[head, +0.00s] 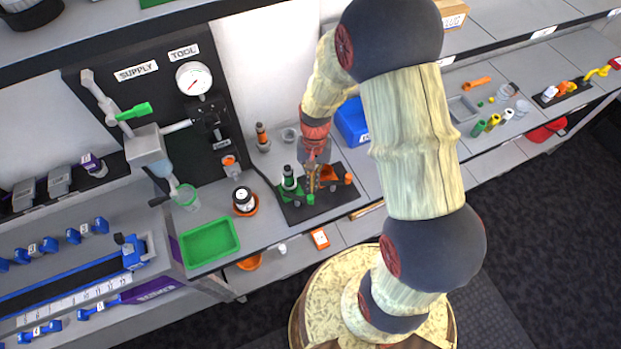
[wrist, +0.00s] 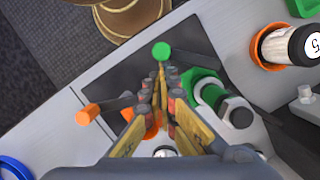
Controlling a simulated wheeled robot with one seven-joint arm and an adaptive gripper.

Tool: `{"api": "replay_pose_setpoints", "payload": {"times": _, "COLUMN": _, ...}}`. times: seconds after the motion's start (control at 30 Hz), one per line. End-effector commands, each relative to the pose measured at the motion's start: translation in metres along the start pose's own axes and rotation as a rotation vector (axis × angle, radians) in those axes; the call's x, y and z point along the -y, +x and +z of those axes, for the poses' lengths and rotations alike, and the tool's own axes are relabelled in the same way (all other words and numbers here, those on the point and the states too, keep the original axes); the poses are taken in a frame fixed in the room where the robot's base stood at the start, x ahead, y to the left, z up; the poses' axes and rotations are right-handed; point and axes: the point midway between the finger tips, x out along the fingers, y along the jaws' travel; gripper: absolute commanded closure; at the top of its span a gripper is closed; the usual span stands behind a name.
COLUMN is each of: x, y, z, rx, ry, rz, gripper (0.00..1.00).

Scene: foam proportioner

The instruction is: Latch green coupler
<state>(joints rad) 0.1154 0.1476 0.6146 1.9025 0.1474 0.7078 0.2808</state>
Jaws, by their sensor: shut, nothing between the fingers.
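The green coupler (head: 290,185) stands upright on a black plate on the bench in the head view. In the wrist view the green coupler (wrist: 210,92) is right of the fingers, with a green base and a white and black body. Its lever appears to end in a round green knob (wrist: 162,50), just beyond my fingertips. The same green knob (head: 310,199) shows below the fingers in the head view. My gripper (wrist: 160,76) is shut and empty, low over the plate between the green and orange fittings. Whether the fingertips touch the lever, I cannot tell.
An orange lever knob (wrist: 88,115) is left of the fingers, its base partly hidden behind them. A black-and-white bottle (head: 243,199) sits in an orange ring left of the plate. A green tray (head: 210,243) lies farther left. A blue bin (head: 352,122) stands behind.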

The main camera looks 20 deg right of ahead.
Motion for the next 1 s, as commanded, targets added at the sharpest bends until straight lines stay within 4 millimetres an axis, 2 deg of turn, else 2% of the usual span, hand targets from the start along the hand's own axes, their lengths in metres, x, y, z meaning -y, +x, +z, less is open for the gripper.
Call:
{"api": "replay_pose_setpoints", "payload": {"times": 0.5, "x": -0.008, "y": 0.005, "z": 0.025, "rx": 0.001, "ry": 0.453, "rz": -0.112, "gripper": 1.0}}
{"api": "replay_pose_setpoints", "payload": {"times": 1.0, "x": -0.007, "y": 0.009, "z": 0.037, "rx": 0.001, "ry": 0.672, "rz": -0.167, "gripper": 1.0}}
